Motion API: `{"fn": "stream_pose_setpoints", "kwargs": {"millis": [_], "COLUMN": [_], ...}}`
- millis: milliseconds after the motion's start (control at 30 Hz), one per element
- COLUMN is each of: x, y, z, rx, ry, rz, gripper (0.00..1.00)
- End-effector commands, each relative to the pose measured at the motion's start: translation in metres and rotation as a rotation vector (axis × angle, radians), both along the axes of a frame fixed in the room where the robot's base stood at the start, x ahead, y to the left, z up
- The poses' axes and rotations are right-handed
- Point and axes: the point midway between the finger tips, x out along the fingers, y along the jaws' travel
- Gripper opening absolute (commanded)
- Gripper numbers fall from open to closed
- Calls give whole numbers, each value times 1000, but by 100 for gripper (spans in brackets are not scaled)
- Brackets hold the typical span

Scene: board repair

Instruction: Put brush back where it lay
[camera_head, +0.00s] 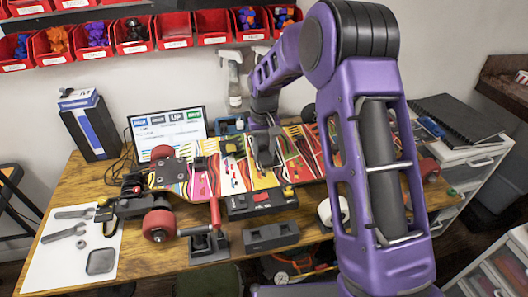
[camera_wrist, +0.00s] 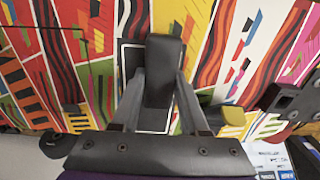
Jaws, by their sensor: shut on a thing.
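My gripper (camera_head: 265,148) is low over the colourful skateboard (camera_head: 284,172), near its middle. In the wrist view, my gripper (camera_wrist: 160,95) has its two grey fingers on either side of a dark grey block-like thing (camera_wrist: 164,62), which I take to be the brush. The fingers are shut on it. It lies over the striped board, next to a dark rectangle with a pale outline. I cannot tell whether it touches the board. Any bristles are hidden. In the head view my wrist and fingers mostly hide it.
A black-and-red box (camera_head: 262,202) and a grey block (camera_head: 271,236) stand in front of the board. A tape roll (camera_head: 333,211) is to the right. Wrenches lie on a white mat (camera_head: 60,262) at left.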

Motion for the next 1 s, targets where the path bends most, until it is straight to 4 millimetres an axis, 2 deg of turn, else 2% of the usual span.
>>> {"fn": "stream_pose_setpoints", "kwargs": {"millis": [33,167,200,433,567,667,1000], "x": [0,0,0,0,0,1,1], "y": [0,0,0,0,0,0,0], "z": [-1,-1,-1,-1,6,20,92], "rx": [0,0,0,0,0,0,1], "ry": [1,1,1,0,-2,-2,-4], "rz": [0,0,0,0,0,0,0], "gripper": [48,71,74,74,74,74,74]}}
